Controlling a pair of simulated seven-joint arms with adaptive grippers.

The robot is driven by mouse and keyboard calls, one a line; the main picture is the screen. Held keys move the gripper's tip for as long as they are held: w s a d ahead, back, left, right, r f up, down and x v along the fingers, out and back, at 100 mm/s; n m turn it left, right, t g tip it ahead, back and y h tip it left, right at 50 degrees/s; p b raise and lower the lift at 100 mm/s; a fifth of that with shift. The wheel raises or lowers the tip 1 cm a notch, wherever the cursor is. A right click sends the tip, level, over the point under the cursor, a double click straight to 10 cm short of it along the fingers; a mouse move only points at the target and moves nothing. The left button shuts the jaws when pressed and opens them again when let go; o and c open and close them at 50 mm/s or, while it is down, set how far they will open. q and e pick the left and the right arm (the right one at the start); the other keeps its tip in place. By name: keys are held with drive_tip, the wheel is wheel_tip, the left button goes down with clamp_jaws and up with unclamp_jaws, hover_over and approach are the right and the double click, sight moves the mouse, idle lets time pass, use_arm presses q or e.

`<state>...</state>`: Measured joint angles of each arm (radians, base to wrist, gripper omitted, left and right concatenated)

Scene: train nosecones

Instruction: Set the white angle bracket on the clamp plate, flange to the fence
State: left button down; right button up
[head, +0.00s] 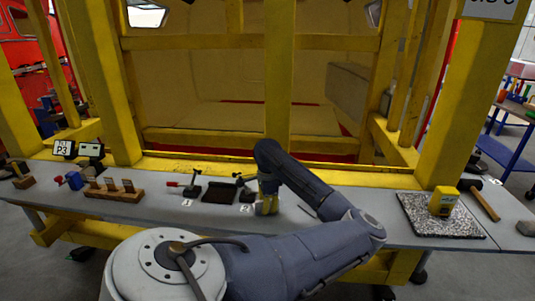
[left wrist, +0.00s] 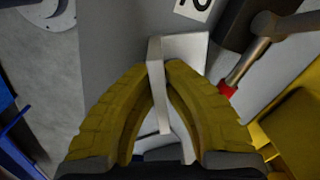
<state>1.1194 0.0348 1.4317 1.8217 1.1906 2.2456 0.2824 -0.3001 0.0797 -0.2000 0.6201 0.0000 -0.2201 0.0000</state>
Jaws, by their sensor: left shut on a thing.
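The white angle bracket (left wrist: 184,47) is between the yellow fingertips of my left gripper (left wrist: 160,66) in the left wrist view. One flat leg faces the camera and a narrow leg runs back between the fingers. In the head view my left gripper (head: 266,206) points down at the bench, just right of the dark clamp plate (head: 220,193); I cannot make out the bracket there. Toggle clamps stand at the plate's left (head: 192,187) and right (head: 245,189). A red-tipped clamp handle (left wrist: 228,88) lies close right of the fingers. The fence cannot be told apart. My right gripper is not in view.
A wooden slotted block (head: 113,192) and small displays (head: 90,150) stand left on the grey bench (head: 155,207). Yellow posts rise behind. The bench between gripper and speckled plate is mostly clear.

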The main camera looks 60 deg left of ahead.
use_arm(q)
drive_tip(key=c, duration=2)
unclamp_jaws()
drive_tip(key=shift+f, duration=0.15)
drive_tip(key=o, duration=0.4)
drive_tip(key=r, duration=1.1)
drive_tip(key=shift+d+r, duration=0.1)
drive_tip(key=shift+d, duration=0.1)
drive_tip(key=shift+o, duration=1)
drive_tip(key=shift+r, duration=0.55)
